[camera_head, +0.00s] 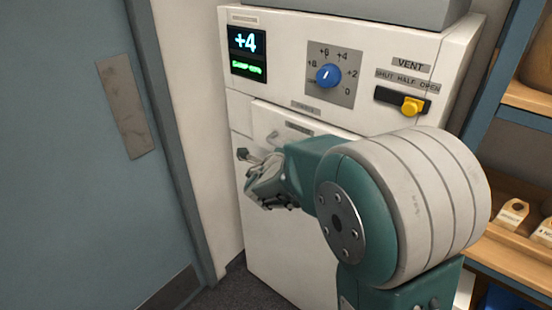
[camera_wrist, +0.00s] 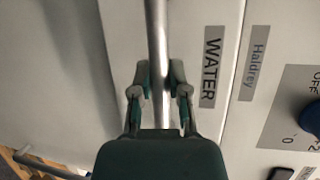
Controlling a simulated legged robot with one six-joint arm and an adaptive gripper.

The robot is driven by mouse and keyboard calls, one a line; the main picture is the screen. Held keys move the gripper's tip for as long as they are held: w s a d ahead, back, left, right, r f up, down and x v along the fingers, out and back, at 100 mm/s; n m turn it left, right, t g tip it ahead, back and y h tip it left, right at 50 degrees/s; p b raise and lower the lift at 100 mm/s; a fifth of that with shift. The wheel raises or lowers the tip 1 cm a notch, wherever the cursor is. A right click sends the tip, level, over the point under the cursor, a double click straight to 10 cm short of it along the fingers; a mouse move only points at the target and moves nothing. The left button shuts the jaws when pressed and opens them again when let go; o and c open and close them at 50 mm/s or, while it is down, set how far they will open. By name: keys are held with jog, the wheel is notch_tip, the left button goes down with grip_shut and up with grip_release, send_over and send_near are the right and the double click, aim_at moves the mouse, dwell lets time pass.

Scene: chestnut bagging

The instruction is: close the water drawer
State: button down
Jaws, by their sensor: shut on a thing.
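The water drawer (camera_head: 268,120) is a white front panel in the upper part of the white machine, partly behind my arm in the head view. Its front appears to stand out from the machine's face; how far I cannot tell. In the wrist view its WATER label (camera_wrist: 211,66) reads sideways beside a round metal handle bar (camera_wrist: 157,35). My gripper (camera_wrist: 159,88) is shut on this bar, one finger on each side. In the head view my gripper (camera_head: 262,178) is at the machine's front, seen from behind, its fingertips partly hidden.
Above the drawer are a lit display (camera_head: 247,54), a blue dial (camera_head: 327,75) and a yellow vent slider (camera_head: 411,105). A blue-grey door (camera_head: 60,150) stands at the left. Wooden shelves (camera_head: 510,255) with small blocks stand at the right.

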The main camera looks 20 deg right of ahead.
jog(key=shift+w+d+f, duration=0.15)
jog(key=shift+w+d, duration=0.55)
jog(key=shift+d, duration=0.3)
jog(key=c, duration=0.7)
grip_release()
jog(key=shift+d, duration=0.1)
jog(key=shift+o, duration=0.5)
jog(key=shift+w+d, duration=0.15)
